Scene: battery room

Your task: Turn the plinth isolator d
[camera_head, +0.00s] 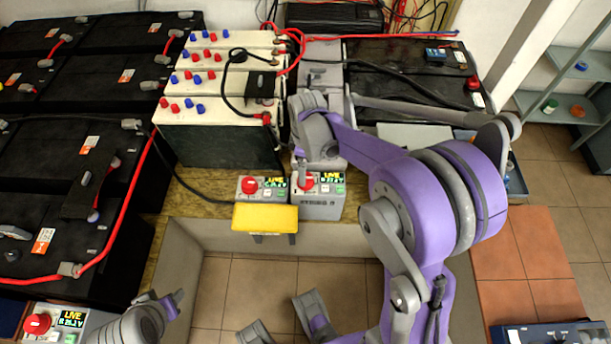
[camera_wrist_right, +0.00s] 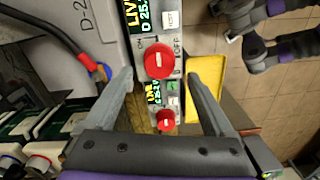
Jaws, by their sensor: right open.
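The plinth isolator d (camera_head: 318,205) is a grey box with a red knob (camera_head: 305,182) and a lit display. In the right wrist view its red knob (camera_wrist_right: 158,62) lies ahead between my fingers, with a display reading LIVE D beside it. My right gripper (camera_wrist_right: 159,72) is open; its fingers straddle the line of the knob, and I cannot tell whether they touch it. In the head view my right wrist hides part of the box. Part of my left arm (camera_head: 150,318) shows at the lower left; its jaw state is unclear.
A similar isolator (camera_head: 276,192) with a red knob (camera_head: 249,185) stands close left, a yellow flap (camera_head: 265,218) in front. Another live isolator (camera_head: 38,322) is at lower left. White-topped batteries (camera_head: 215,110) stand behind, with red and black cables around. Tiled floor (camera_head: 245,275) lies in front.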

